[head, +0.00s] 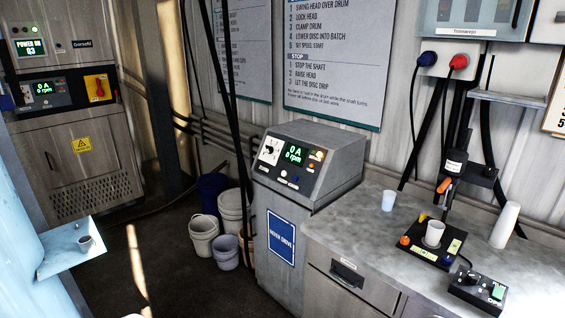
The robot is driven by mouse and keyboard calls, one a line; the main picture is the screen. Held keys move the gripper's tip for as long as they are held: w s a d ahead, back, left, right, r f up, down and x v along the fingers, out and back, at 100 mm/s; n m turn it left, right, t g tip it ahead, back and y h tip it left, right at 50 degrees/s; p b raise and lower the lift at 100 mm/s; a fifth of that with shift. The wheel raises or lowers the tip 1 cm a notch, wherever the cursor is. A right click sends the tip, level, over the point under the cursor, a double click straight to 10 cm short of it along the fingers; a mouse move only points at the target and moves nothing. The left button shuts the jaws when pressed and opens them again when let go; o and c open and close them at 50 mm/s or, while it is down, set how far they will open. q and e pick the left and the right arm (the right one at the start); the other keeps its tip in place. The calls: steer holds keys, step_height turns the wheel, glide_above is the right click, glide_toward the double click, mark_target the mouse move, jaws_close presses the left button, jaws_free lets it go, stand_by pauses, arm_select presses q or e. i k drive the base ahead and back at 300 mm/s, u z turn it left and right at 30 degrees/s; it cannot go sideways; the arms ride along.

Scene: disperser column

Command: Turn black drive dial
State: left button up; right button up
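A grey drive console (312,165) stands in the middle, with a blue sign on its pedestal below. Its sloped face has a green display reading "0 A 0 rpm". A black dial (270,150) sits on a white scale plate at the left of that display. Its pointer position is too small to read. Small buttons and lamps surround the display. Neither of my grippers is in view, and nothing touches the dial.
A grey bench (385,235) at right holds a white cup (389,200), a small disperser stand (430,250) and a black control box (478,290). Several buckets (203,235) stand left of the console. A cabinet (75,130) with a red switch is at back left. Dark floor lies between.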

mark_target(270, 149)
steer(key=u, duration=0.45)
steer(key=i, duration=2.75)
steer(key=z, duration=0.8)
